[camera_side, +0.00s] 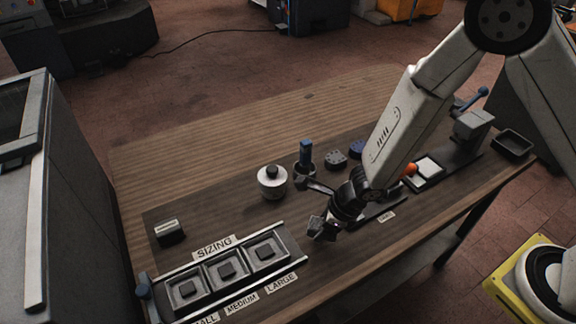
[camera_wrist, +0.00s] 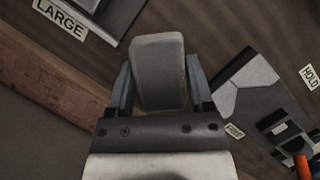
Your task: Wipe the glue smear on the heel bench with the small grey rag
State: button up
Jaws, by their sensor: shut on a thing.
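My gripper (camera_side: 325,224) is low over the front part of the bench (camera_side: 338,276), just right of the sizing trays. In the wrist view my gripper (camera_wrist: 160,82) is shut on the small grey rag (camera_wrist: 158,68), a folded, rounded grey pad between both fingers. In the side view only a small grey piece shows at the fingertips. I cannot tell whether the rag touches the bench top. I cannot make out the glue smear in either view; the gripper and rag may hide it.
A sizing rack (camera_side: 226,270) with three trays lies left of my gripper. A white round pot (camera_side: 272,182) and a blue-handled tool in a cup (camera_side: 305,158) stand behind it. A grey-and-dark piece (camera_wrist: 248,88) lies close on the right in the wrist view, near an orange handle (camera_wrist: 302,166).

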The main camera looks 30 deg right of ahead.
jog(key=shift+r, duration=1.8)
jog(key=shift+w, duration=0.1)
